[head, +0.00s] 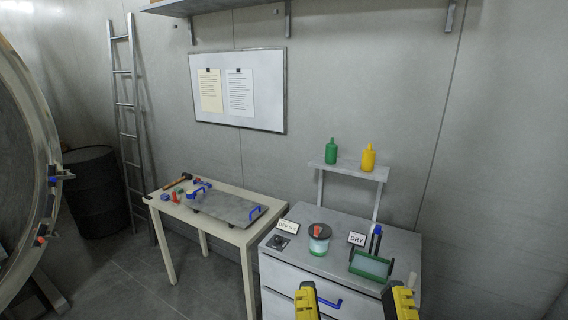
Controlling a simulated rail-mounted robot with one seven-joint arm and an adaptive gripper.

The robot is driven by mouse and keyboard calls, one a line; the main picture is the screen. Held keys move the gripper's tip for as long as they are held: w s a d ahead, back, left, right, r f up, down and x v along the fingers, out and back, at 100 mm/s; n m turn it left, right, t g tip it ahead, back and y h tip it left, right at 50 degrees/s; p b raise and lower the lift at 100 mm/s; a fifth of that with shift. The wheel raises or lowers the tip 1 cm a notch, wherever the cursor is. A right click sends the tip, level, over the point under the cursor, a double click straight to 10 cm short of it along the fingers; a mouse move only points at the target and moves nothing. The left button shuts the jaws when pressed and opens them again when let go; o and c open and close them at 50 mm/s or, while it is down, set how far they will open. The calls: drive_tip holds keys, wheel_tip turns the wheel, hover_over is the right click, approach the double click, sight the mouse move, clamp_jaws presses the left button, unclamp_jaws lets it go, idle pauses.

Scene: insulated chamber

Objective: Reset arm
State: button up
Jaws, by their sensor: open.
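My gripper (353,296) shows at the bottom of the head view, right of centre. Its two yellow and black fingers are spread wide apart, with nothing held between them. The fingers overlap the front of a white drawer cabinet (280,271) in the picture. A blue drawer handle (331,303) shows between the fingers; I cannot tell how far it is from them. The rest of my arm is out of frame.
On the cabinet stand a lidded jar (319,240), a green-framed tray (370,265), a "DRY" sign (357,239) and a switch box (278,242). A shelf (348,170) behind holds green and yellow bottles. A table (240,232) with a blue-handled panel and tools stands left.

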wheel_tip(320, 180, up, 19)
drive_tip(key=p, duration=1.9)
drive_tip(key=shift+r, duration=0.2)
drive_tip(key=shift+f, duration=0.1)
